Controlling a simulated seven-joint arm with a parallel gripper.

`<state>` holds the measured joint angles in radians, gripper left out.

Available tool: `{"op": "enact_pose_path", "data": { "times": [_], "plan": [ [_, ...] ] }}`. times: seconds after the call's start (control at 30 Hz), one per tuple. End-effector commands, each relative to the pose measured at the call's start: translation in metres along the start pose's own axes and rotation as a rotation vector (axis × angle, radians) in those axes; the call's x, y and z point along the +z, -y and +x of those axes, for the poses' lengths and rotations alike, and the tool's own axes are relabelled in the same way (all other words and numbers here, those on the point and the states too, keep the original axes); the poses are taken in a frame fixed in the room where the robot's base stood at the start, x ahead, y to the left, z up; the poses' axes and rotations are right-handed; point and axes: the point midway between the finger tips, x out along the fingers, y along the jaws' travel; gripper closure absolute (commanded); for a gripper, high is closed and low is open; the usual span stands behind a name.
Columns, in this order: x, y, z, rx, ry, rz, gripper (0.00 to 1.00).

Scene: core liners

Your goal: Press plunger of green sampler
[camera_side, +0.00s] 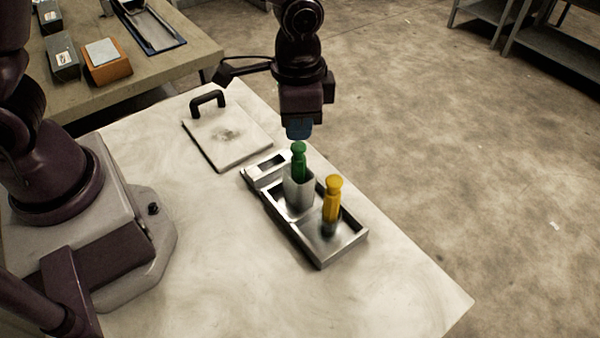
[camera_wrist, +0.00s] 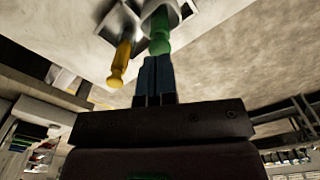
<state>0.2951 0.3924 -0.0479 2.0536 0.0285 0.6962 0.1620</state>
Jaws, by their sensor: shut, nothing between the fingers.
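The green sampler (camera_side: 299,163) stands upright in a pale square holder (camera_side: 298,194) in the metal tray (camera_side: 320,253). My gripper (camera_side: 299,131) is shut and empty, pointing down right above the green plunger's top. In the side view the fingertips are at or just over the knob; I cannot tell whether they touch. In the wrist view the closed blue fingers (camera_wrist: 157,62) end next to the green knob (camera_wrist: 159,45). A yellow sampler (camera_side: 332,201) stands in the same tray, to the right of the green one in the side view; it also shows in the wrist view (camera_wrist: 121,62).
A flat plate with a black handle (camera_side: 226,133) lies behind the tray at left. The tray has a small compartment (camera_side: 267,168) at its far end. A side bench (camera_side: 150,62) holds boxes. The pale table's front right is clear.

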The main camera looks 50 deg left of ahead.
Motion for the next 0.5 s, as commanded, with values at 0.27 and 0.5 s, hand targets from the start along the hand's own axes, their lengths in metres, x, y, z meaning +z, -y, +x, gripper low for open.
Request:
{"op": "enact_pose_path", "data": {
  "times": [0.27,0.5],
  "plan": [
    [0.0,0.0,0.0,0.0,0.0,0.0,1.0],
    [0.0001,0.0,0.0042,0.0,0.001,0.0,1.0]
  ]
}}
